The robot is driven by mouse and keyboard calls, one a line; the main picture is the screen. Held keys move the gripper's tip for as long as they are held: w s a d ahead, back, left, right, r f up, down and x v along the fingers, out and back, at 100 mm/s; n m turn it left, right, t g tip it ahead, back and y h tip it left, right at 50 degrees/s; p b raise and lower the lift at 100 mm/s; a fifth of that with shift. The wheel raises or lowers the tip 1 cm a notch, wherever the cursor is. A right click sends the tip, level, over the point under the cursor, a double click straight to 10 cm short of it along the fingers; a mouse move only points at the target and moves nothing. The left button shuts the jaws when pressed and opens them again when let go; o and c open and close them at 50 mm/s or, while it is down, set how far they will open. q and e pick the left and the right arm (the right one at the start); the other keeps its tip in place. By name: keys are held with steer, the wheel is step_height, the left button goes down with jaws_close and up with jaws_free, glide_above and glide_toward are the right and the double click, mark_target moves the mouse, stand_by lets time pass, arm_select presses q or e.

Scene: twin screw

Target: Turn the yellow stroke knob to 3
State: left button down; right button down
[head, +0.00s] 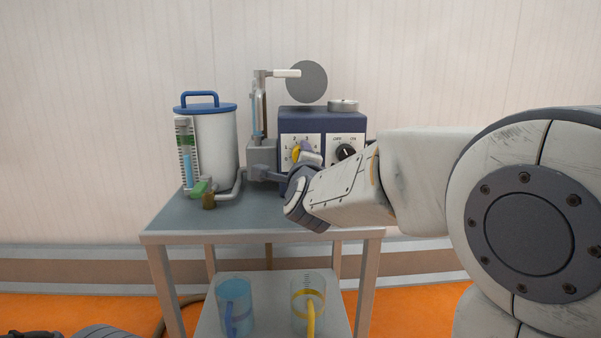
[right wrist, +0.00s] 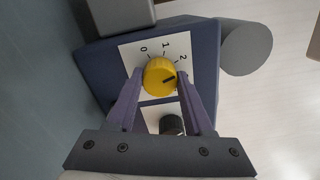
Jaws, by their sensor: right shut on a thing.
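The yellow knob (right wrist: 155,72) sits on a white dial plate on the front of a blue box (head: 322,121). The numbers 0, 1 and 2 show around it in the right wrist view. Its black pointer mark points right, just below the 2, toward one finger; no 3 is visible there. My right gripper (right wrist: 159,80) is shut on the yellow knob, one finger on each side. In the head view the yellow knob (head: 296,153) is partly covered by my gripper. A dark part of my left arm shows at the bottom left edge, too cut off to read its jaws.
A black knob (head: 346,151) sits right of the yellow one. Left of the box stand a metal column (head: 260,105) and a white canister with a blue lid (head: 214,140). Two jugs, blue (head: 234,305) and yellow-banded (head: 309,290), stand on the lower shelf.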

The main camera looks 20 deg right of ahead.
steer(key=shift+m+b, duration=2.4)
steer(key=shift+m, duration=1.4)
steer(key=shift+c, duration=1.5)
jaws_free()
